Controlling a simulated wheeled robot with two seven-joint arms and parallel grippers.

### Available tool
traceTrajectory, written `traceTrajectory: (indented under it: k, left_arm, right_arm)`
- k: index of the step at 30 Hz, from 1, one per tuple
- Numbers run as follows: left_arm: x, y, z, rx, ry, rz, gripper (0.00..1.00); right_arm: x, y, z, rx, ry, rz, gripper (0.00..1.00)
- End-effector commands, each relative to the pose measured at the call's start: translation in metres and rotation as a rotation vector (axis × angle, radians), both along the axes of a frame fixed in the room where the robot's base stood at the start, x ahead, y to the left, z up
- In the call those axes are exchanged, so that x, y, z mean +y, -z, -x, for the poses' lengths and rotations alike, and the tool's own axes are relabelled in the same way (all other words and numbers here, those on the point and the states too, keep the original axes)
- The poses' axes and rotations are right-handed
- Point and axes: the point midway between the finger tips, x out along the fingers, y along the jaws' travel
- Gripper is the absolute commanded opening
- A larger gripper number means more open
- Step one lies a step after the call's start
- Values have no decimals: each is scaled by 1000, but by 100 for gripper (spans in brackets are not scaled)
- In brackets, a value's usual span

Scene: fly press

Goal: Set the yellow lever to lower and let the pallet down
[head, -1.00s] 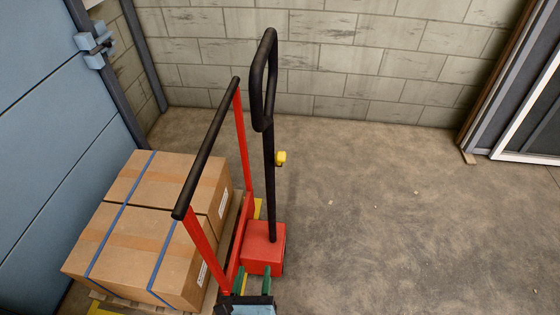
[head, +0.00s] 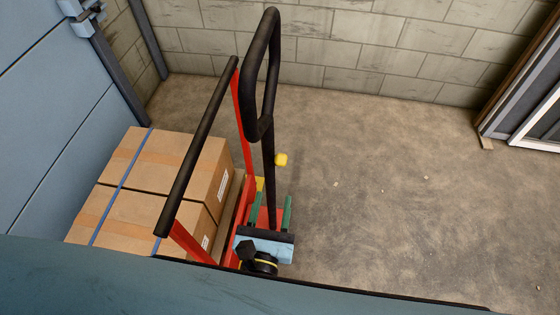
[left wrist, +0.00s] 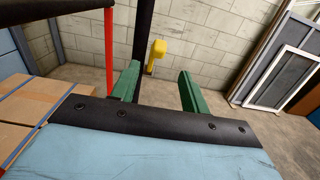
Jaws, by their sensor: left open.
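The yellow lever (head: 281,159) sticks out from the right side of the black handle post (head: 268,180) of the red pallet truck. In the left wrist view the yellow lever (left wrist: 156,50) shows ahead, between and beyond the fingers. The pallet (head: 232,205) carries strapped cardboard boxes (head: 150,195); its height off the floor cannot be told. My left gripper (head: 275,212) is open and empty, with green fingers, nearer than the lever and below it in the head view. The fingers also show in the left wrist view (left wrist: 155,90), apart from the lever. My right gripper is not in view.
A red frame with a black top bar (head: 200,145) stands between the boxes and the handle post. A blue door (head: 50,110) is at the left. The concrete floor (head: 390,210) on the right is clear. Framed panels lean at the far right.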

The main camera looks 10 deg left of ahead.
Motion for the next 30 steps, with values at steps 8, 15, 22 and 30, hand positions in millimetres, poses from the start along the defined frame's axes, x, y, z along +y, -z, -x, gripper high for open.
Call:
traceTrajectory:
  k: [8, 15, 22, 30]
  left_arm:
    - [0, -2, -61, -4, -1, -1, 45]
    - [0, -1, -90, -1, 0, 0, 45]
    - [0, 0, -95, 0, 0, 1, 45]
    - [0, 0, -95, 0, 0, 1, 30]
  right_arm:
    - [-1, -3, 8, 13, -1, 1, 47]
    - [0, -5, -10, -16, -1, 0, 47]
    - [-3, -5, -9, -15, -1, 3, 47]
    - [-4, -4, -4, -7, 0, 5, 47]
